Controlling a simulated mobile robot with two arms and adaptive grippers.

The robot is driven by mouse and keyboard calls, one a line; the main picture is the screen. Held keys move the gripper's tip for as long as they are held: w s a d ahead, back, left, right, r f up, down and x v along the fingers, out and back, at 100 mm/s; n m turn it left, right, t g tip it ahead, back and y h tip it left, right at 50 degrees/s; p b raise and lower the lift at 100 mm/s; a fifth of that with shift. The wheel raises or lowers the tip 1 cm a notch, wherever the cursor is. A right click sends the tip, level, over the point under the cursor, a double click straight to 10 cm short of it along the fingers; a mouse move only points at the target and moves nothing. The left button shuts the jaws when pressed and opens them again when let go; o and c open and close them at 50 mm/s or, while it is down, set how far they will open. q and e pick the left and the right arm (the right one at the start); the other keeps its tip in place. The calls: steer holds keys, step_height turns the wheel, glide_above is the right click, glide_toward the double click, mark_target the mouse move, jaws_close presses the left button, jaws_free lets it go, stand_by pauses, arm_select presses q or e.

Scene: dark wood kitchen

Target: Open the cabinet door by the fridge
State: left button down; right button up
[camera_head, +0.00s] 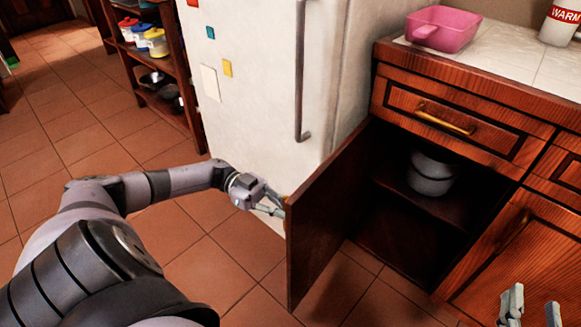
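The dark wood cabinet door (322,222) by the fridge stands swung wide open, showing its edge and inner side. The cabinet interior (405,235) is exposed, with a shelf and a pale pot (431,174) on it. My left gripper (275,204) is at the door's outer side, close to its free edge. Its fingertips are partly hidden behind the door, so I cannot tell whether they hold anything. My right gripper (532,308) is at the bottom right, in front of the neighbouring cabinet, its fingers apart and empty.
The white fridge (245,120) stands just behind the door. A drawer with a brass handle (446,118) is above the opening. The counter (510,52) holds a pink container (443,28). A shelf unit (158,75) stands back left. Tiled floor (228,255) is clear left of the door.

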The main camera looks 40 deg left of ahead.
arm_select(q)
steer(key=shift+a, duration=0.6)
steer(key=c, duration=1.7)
jaws_free()
steer(key=shift+s+a, duration=0.2)
steer(key=shift+a, duration=1.8)
steer(key=shift+s+a, duration=0.25)
steer(key=shift+a, duration=1.75)
steer(key=shift+s+a, duration=0.2)
steer(key=shift+a, duration=1.8)
